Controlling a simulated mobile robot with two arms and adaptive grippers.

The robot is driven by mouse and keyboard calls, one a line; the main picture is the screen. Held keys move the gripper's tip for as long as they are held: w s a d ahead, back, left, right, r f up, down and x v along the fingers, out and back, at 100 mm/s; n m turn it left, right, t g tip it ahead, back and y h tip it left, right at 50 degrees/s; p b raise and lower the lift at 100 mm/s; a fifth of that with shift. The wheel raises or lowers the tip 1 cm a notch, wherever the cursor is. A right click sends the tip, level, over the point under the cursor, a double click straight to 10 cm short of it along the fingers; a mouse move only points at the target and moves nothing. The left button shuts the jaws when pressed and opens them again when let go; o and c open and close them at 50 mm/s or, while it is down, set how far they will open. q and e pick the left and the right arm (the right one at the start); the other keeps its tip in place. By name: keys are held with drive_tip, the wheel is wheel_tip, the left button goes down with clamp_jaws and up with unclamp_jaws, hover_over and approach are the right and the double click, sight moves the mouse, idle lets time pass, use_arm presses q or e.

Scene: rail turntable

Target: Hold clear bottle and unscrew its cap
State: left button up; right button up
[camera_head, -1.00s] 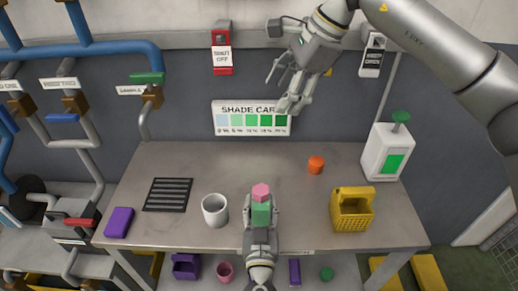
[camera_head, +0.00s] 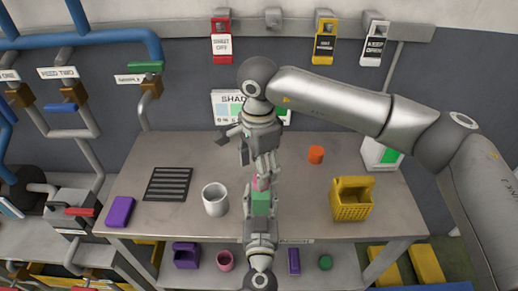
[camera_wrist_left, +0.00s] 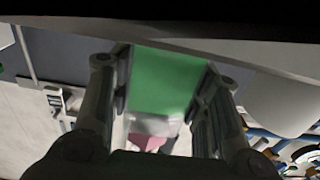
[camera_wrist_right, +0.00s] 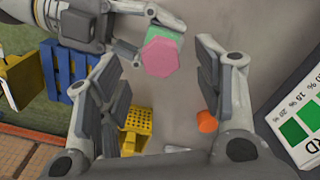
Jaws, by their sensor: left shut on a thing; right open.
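The bottle (camera_head: 261,203) shows green, with a pink faceted cap (camera_wrist_right: 165,57) on top. It stands upright at the middle front of the table. My left gripper (camera_head: 260,212) is shut around the bottle's body; its fingers flank the green body (camera_wrist_left: 166,82) in the left wrist view. My right gripper (camera_head: 262,168) is open and points down just above and behind the cap. In the right wrist view the cap lies between and beyond its open fingers (camera_wrist_right: 158,60). The right fingers partly hide the cap in the head view; contact cannot be told.
On the table (camera_head: 295,222) are a white mug (camera_head: 215,200), a black grille (camera_head: 168,184), a purple block (camera_head: 120,211), an orange object (camera_head: 316,155) and a yellow basket (camera_head: 351,201). A white dispenser (camera_head: 378,153) stands at the back right. The shade card (camera_head: 228,105) is partly hidden.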

drive_tip(key=shift+f, duration=1.85)
drive_tip(key=shift+c, duration=0.4)
drive_tip(key=c, duration=1.1)
drive_tip(key=shift+o, duration=0.2)
drive_tip(key=n, duration=0.6)
drive_tip(key=shift+s+d, duration=0.1)
drive_tip(key=n, duration=0.6)
drive_tip(key=shift+d, duration=0.15)
